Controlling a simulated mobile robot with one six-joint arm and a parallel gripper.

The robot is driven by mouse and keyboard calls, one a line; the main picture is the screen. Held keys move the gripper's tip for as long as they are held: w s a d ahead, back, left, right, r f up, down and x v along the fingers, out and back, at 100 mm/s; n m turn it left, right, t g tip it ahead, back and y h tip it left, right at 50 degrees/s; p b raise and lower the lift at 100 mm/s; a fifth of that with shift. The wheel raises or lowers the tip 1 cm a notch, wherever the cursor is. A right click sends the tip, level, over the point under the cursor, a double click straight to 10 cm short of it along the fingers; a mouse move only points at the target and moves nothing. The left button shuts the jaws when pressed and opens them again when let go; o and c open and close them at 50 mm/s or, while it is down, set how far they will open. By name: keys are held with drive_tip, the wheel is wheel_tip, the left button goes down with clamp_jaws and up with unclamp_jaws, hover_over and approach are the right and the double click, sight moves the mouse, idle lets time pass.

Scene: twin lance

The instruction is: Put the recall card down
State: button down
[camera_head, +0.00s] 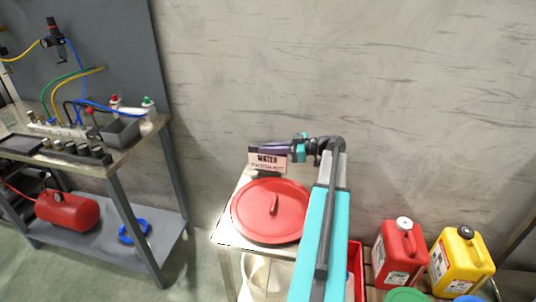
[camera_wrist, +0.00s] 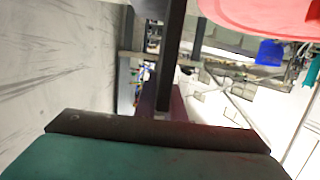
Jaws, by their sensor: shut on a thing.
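The recall card (camera_head: 268,164) is a small pale pink card with dark print, its top line reading "WATER". In the head view it hangs upright below my gripper (camera_head: 254,150), near the wall and above the back of a small stand (camera_head: 228,236). My gripper is shut on the card's upper edge. In the wrist view my dark gripper fingers (camera_wrist: 165,95) show in the middle, but I cannot make out the card there.
A round red lid (camera_head: 250,214) with a handle covers much of the stand top. A red can (camera_head: 392,262) and a yellow can (camera_head: 455,268) stand to the right. A workbench (camera_head: 120,160) with hoses stands left. The wall is close behind my gripper.

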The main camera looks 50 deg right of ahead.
drive_tip(key=shift+f, duration=1.2)
drive_tip(key=shift+f, duration=0.15)
drive_tip(key=c, duration=1.8)
unclamp_jaws()
drive_tip(key=shift+c, duration=0.2)
drive_tip(key=shift+r, duration=0.2)
drive_tip(key=shift+s+d, duration=0.2)
drive_tip(key=shift+s, duration=0.05)
drive_tip(key=b+v, duration=0.2)
drive_tip(key=v, duration=0.9)
drive_tip(key=shift+s, duration=0.15)
drive_tip(key=shift+o, duration=0.4)
drive_tip(key=shift+r, duration=0.1)
